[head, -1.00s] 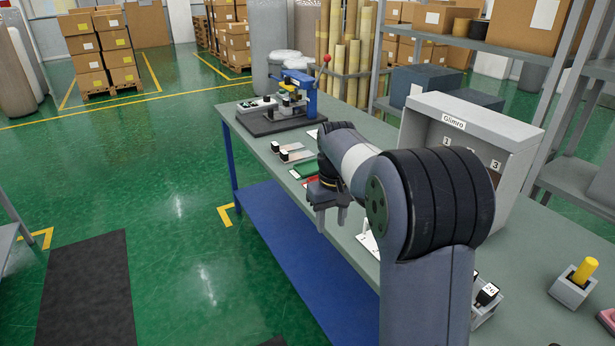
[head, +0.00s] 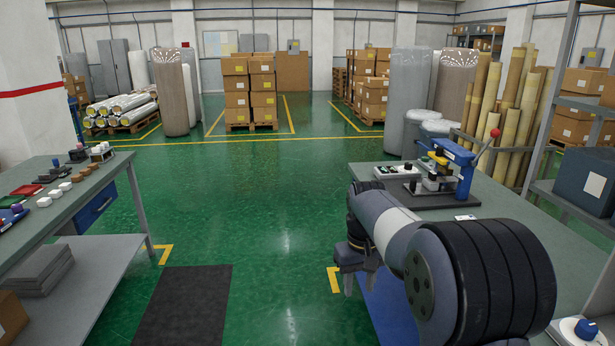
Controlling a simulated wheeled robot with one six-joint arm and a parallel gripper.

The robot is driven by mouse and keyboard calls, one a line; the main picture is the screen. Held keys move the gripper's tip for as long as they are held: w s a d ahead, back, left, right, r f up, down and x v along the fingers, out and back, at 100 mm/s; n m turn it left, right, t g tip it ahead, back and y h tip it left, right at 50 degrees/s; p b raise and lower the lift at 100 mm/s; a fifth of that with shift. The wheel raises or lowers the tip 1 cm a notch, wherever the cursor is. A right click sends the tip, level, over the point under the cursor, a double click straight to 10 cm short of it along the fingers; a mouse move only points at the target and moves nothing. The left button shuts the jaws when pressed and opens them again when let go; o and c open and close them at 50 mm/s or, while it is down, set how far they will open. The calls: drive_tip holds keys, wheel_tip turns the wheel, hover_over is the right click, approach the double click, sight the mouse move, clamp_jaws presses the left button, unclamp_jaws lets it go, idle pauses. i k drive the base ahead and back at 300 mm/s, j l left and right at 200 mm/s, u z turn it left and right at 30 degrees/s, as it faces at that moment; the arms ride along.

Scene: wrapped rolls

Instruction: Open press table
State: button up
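A blue press (head: 455,165) with a red-knobbed lever (head: 494,133) stands on a dark base plate (head: 425,200) at the far end of the right-hand table (head: 510,215). The detail of the press's own table is too small to tell. My gripper (head: 362,284) points down at the near left of the press, beside the table's left edge and apart from the press. Its two fingers are spread with nothing seen between them.
Another table (head: 75,208) at the left carries small blocks and coloured trays. Open green floor with a dark mat (head: 182,305) lies between the tables. A shelf with a blue box (head: 588,182) stands at the right, and cardboard tubes (head: 515,100) stand behind the press.

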sight(425, 187)
drive_tip(key=i+j, duration=0.1)
drive_tip(key=i, duration=1.4)
drive_tip(key=i+j+z, duration=0.1)
drive_tip(key=i+z, duration=0.35)
drive_tip(key=i+j+z, duration=0.15)
drive_tip(key=z, duration=0.3)
drive_tip(key=i+j+z, duration=0.65)
drive_tip(key=j+z, duration=0.2)
drive_tip(key=i+j+z, duration=0.2)
drive_tip(key=j+z, duration=0.2)
drive_tip(key=j, duration=0.2)
